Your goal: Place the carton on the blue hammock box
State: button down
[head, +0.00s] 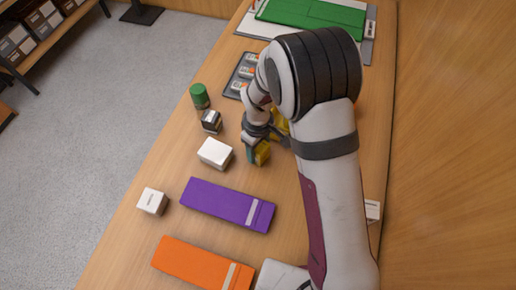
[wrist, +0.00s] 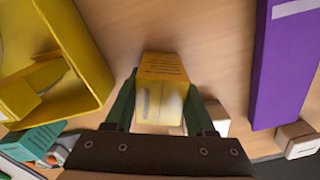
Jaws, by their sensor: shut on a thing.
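My gripper (head: 258,153) is shut on a yellow carton (head: 263,154) above the wooden table. In the wrist view the carton (wrist: 160,72), with a pale label and dark print lines, sits between the two green fingers of my gripper (wrist: 160,98). I see no clearly blue hammock box in either view. A long purple box (head: 228,204) with a pale label strip lies flat in front of my gripper, apart from the carton; it also shows in the wrist view (wrist: 283,65). An orange long box (head: 200,264) lies nearer the front.
A white box (head: 215,152), white cube (head: 152,201), small dark-and-white box (head: 211,121) and green can (head: 200,96) stand along the left. A yellow open bin (wrist: 85,40) is beside my gripper. A green flat box (head: 312,12) lies at the back.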

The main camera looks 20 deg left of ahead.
notch_tip(320, 180, up, 10)
jog(key=w+d+r+m, duration=0.1)
jog(key=d+r+m, duration=0.2)
jog(key=d, duration=0.4)
jog(key=w+d+r+m, duration=0.1)
jog(key=d+r+m, duration=0.2)
jog(key=d, duration=0.4)
jog(key=s+d+r+m, duration=0.3)
jog(key=d+m, duration=0.1)
jog(key=d, duration=0.3)
jog(key=s+d+r+m, duration=0.4)
jog(key=d, duration=0.4)
jog(key=w+a+f, duration=0.1)
jog(key=a+f, duration=0.1)
jog(key=a, duration=0.1)
jog(key=w+a+f, duration=0.2)
jog(key=a, duration=0.1)
jog(key=w+a+f, duration=0.1)
jog(key=a+f, duration=0.1)
jog(key=a, duration=0.1)
jog(key=shift+w+a+f, duration=0.25)
jog(key=shift+w, duration=0.15)
jog(key=shift+w+a+f, duration=0.1)
jog(key=shift+f, duration=1)
jog(key=shift+a+f, duration=0.1)
jog(key=shift+f, duration=0.95)
jog(key=shift+f, duration=0.1)
jog(key=shift+c, duration=1.2)
grip_release()
